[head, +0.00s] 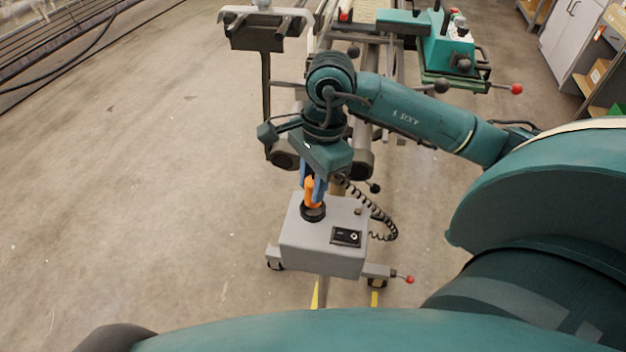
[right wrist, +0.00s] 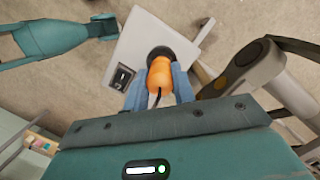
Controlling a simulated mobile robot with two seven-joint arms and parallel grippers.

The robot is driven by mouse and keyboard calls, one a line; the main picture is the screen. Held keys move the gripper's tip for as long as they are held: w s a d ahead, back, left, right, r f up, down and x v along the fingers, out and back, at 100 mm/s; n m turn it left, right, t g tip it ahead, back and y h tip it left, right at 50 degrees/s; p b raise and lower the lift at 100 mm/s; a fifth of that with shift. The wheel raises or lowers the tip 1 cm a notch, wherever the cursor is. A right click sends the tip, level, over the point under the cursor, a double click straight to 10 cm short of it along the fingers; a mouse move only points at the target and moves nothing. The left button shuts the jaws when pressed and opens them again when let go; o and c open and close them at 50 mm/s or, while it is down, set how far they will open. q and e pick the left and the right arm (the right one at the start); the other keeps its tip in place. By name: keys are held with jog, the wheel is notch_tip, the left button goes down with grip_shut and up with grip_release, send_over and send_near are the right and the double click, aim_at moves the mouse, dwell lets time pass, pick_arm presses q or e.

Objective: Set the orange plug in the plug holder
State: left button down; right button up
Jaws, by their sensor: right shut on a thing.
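The orange plug (head: 311,191) is upright between the blue fingers of my right gripper (head: 313,184), which is shut on it. Its lower end meets the black round plug holder (head: 312,213) on top of a grey box. In the right wrist view the plug (right wrist: 159,75) lies between the two fingers (right wrist: 159,88), over the black holder (right wrist: 166,53). How deep the plug sits in the holder is hidden. A dark cable runs from the plug between the fingers. My left gripper is not in view.
The grey box (head: 322,256) carries a black switch panel (head: 347,237) right of the holder. A coiled black cord (head: 386,225) hangs at its right side. A wheeled metal frame with a teal machine (head: 448,50) stands behind. The floor (head: 140,180) at left is clear.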

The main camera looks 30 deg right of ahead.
jog(key=shift+f+b, duration=1.4)
jog(key=shift+b, duration=0.4)
dwell(2.0)
dwell(0.4)
jog(key=o, duration=1.1)
jog(key=shift+c, duration=0.2)
